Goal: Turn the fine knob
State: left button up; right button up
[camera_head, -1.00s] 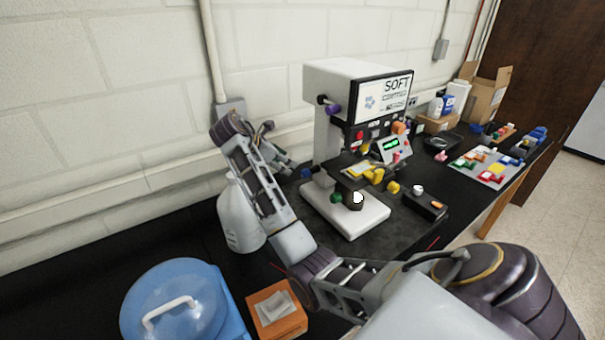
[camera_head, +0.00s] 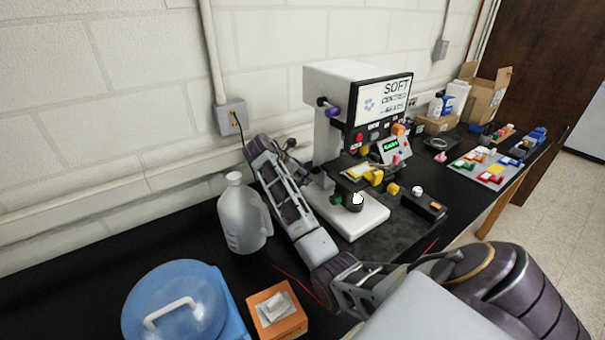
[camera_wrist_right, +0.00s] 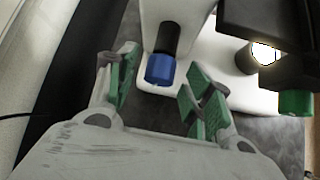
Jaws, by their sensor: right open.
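A white instrument (camera_head: 345,82) with a screen stands on the bench against the wall. A blue knob (camera_wrist_right: 159,69) on a dark shaft sticks out from its side, and a green knob (camera_wrist_right: 295,102) is to the right; the green knob also shows in the head view (camera_head: 336,199). No label tells which knob is the fine one. My right gripper (camera_wrist_right: 158,82) is open, its green-padded fingers apart on either side of the blue knob's end, with nothing gripped. In the head view my right arm hides the blue knob. My left gripper is not in view.
A white jug (camera_head: 243,215) stands left of my right arm. A blue-lidded container (camera_head: 180,300) and an orange box (camera_head: 276,310) are in front. A black control box (camera_head: 424,204) sits right of the instrument's white base (camera_head: 365,220). The wall is close behind.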

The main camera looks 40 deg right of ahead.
jog(key=shift+d+f, duration=0.3)
jog(key=c, duration=1)
jog(key=shift+s+m+t, duration=0.1)
jog(key=shift+m+t, duration=0.2)
jog(key=shift+t, duration=0.1)
jog(key=t, duration=0.1)
jog(key=m+t, duration=0.1)
jog(key=shift+s+f+m+t+h, duration=0.1)
jog(key=shift+s+m+t+h, duration=0.1)
jog(key=shift+m+t+h, duration=0.15)
jog(key=shift+s+f+m+t+h+b, duration=0.15)
jog(key=shift+m+t+h+b, duration=0.65)
jog(key=shift+t, duration=0.75)
jog(key=shift+m, duration=0.25)
